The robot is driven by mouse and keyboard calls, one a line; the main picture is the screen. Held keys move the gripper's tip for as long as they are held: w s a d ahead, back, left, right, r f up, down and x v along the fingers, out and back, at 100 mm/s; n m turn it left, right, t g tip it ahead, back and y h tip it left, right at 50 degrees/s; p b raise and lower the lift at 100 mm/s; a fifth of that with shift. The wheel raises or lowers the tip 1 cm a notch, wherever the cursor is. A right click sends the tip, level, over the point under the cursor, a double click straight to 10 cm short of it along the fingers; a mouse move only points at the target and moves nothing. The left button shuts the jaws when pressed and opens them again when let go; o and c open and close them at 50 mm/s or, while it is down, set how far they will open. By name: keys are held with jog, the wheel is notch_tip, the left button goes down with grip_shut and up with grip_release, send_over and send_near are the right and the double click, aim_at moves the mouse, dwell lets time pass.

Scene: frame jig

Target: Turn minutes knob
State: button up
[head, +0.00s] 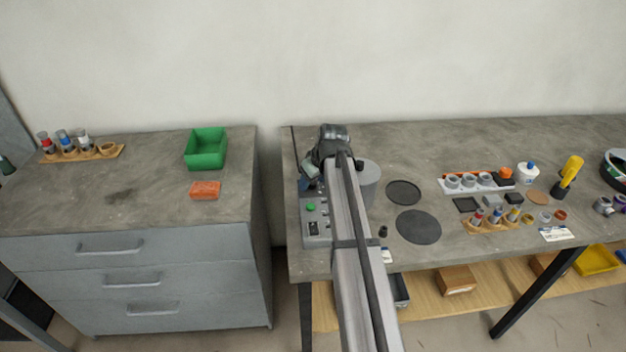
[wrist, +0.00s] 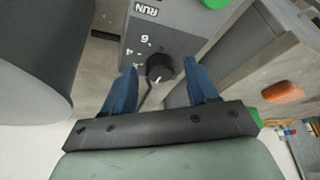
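A black round knob (wrist: 160,67) sits on the grey control panel (wrist: 155,35) in the wrist view, with a few white numerals around part of it. My gripper (wrist: 162,85) is open, with one blue finger on each side of the knob and a gap on both sides. I cannot tell whether this is the minutes knob, as no such label is readable. In the head view the panel (head: 317,228) stands at the left end of the right bench, with a green button (head: 311,207).
A grey cylinder (head: 369,182) stands right beside the panel and my arm. Dark round discs (head: 418,226) lie flat to the right, with a small black peg (head: 383,231) near them. The left cabinet holds a green bin (head: 206,149) and an orange block (head: 205,190).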

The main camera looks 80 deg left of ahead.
jog(key=v, duration=1.3)
jog(key=shift+r, duration=0.45)
